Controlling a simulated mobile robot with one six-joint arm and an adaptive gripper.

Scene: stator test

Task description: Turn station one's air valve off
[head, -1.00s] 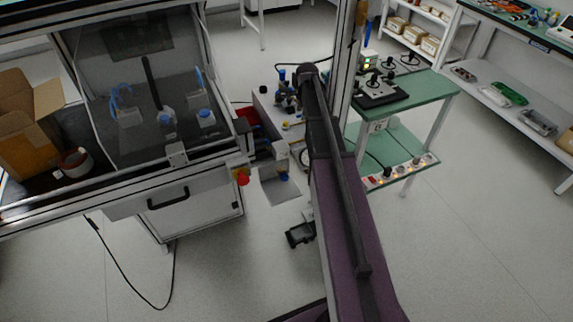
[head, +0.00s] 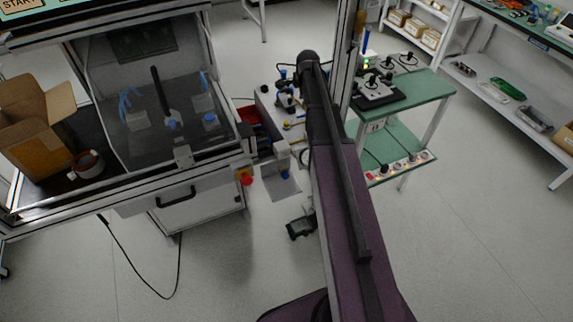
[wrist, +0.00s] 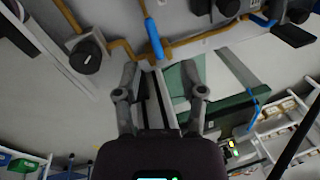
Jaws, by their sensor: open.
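In the wrist view, a blue valve lever (wrist: 153,38) sits on a brass-coloured pipe (wrist: 184,40) ahead of my gripper (wrist: 160,72). The lever appears roughly in line with the gap between my fingers, beyond their tips. My fingers are spread apart and nothing is between them. A second blue handle (wrist: 263,20) shows at the upper right. I cannot tell from any label which valve is station one's. In the head view, my arm reaches over the white panel (head: 268,104) beside the enclosure; the gripper is not clearly distinguishable there.
A clear-fronted enclosure (head: 150,95) with a red button (head: 247,180) stands left of the panel. A dark round fitting (wrist: 86,57) is near the pipe. A metal post and a green table (head: 425,88) stand right. Floor in front is open.

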